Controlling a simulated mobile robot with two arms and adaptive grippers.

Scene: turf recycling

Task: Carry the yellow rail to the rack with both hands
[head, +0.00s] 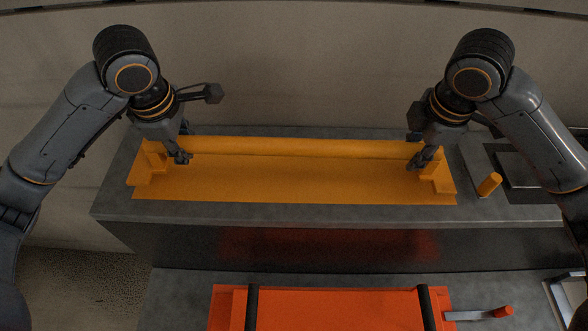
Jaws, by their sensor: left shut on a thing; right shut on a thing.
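The long yellow rail (290,147) lies level across the picture, along the back of a flat yellow base (290,182) on a grey counter. The base has a stepped yellow bracket at each end, and I take it to be the rack. I cannot tell whether the rail rests on the brackets or hangs just above them. My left gripper (182,157) is shut on the rail near its left end. My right gripper (418,162) is shut on it near its right end. The fingers partly hide both ends of the rail.
The grey counter (330,214) has a bare front strip. A short yellow peg (489,184) stands right of the base, beside a dark recessed panel (530,170). An orange-red piece (335,310) with two black bands lies lower in front, next to a red-tipped lever (480,314). A wall stands behind.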

